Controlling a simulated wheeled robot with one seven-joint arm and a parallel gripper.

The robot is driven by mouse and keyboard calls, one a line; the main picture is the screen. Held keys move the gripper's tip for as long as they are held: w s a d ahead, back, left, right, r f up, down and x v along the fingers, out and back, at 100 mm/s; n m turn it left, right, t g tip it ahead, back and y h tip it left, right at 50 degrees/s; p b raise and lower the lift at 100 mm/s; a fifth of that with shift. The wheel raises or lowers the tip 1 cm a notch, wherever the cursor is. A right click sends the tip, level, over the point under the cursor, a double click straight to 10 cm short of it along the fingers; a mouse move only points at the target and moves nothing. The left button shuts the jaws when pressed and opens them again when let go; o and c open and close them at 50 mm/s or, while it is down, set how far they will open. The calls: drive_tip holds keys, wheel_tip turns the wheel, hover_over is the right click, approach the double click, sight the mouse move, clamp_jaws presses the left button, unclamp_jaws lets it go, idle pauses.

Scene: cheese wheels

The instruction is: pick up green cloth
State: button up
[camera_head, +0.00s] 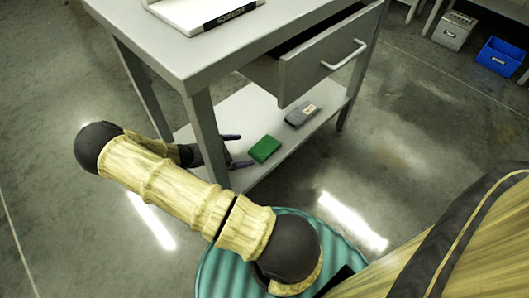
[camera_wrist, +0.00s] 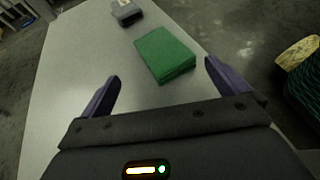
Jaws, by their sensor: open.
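The green cloth (camera_head: 264,149) is a small folded block lying on the low shelf of the grey table. It also shows in the wrist view (camera_wrist: 164,54), just beyond my fingertips and between their lines. My gripper (camera_head: 236,151) reaches in at shelf level from the left, beside a table leg. Its two purple fingers (camera_wrist: 160,80) are spread apart with nothing between them. The cloth is apart from both fingers. The table leg hides part of my gripper in the head view.
A grey box-like object (camera_head: 301,115) lies on the shelf (camera_head: 325,98) beyond the cloth. The table's drawer (camera_head: 335,52) stands open above. A blue bin (camera_head: 499,57) and a grey box (camera_head: 453,30) stand at the far right. Open floor lies right of the table.

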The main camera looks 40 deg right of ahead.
sight(264, 147)
drive_tip(key=b+x, duration=0.1)
drive_tip(key=x, duration=0.1)
drive_tip(key=shift+s+d+f, duration=0.1)
drive_tip(key=shift+d+f, duration=0.15)
drive_tip(key=shift+f, duration=0.05)
drive_tip(key=shift+d, duration=0.2)
drive_tip(key=b+x, duration=0.4)
drive_tip(key=shift+s, duration=0.15)
drive_tip(key=shift+s+d+b, duration=0.15)
drive_tip(key=shift+d+b, duration=0.15)
drive_tip(key=shift+d, duration=0.3)
drive_tip(key=c, duration=1)
